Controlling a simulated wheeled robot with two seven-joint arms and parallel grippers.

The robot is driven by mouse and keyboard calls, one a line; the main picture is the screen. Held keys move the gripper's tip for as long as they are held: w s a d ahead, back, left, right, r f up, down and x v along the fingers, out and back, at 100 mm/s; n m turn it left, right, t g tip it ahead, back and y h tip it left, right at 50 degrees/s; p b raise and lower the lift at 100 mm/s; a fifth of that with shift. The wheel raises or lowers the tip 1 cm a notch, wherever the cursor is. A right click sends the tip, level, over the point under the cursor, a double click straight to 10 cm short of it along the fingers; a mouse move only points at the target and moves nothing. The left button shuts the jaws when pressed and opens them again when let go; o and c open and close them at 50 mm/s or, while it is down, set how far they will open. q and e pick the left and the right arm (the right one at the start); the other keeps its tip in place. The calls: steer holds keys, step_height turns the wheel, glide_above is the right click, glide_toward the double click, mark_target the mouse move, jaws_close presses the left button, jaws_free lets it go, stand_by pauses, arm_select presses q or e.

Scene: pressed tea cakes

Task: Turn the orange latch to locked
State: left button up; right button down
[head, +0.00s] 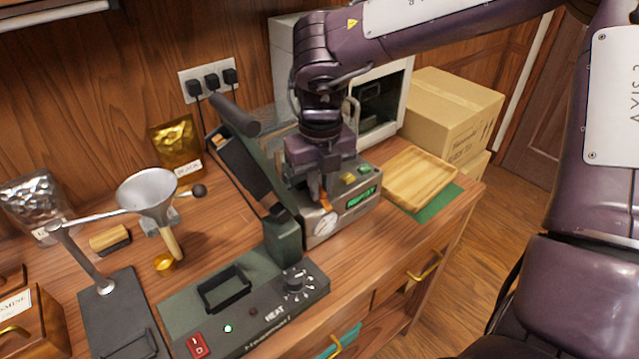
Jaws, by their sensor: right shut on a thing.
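The orange latch (326,205) shows as a small orange piece on the front of a grey metal machine (352,216). It is above a round white gauge (326,224). My right gripper (321,192) reaches down from above and is shut on the orange latch. Its fingers hide part of the latch, so I cannot tell which position it is turned to. My left gripper is not in view.
A dark green press (283,240) with a raised lever stands just left of the gripper. A wooden tray (418,178) lies to the right on a green mat (437,204). A funnel stand (112,312) is at left. Cardboard boxes (450,110) are behind.

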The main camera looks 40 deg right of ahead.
mark_target(321, 187)
steer(key=shift+d+n, duration=0.1)
steer(key=shift+n, duration=1.4)
steer(key=c, duration=1.5)
jaws_free()
step_height(321, 187, up, 8)
steer(key=shift+f, duration=0.1)
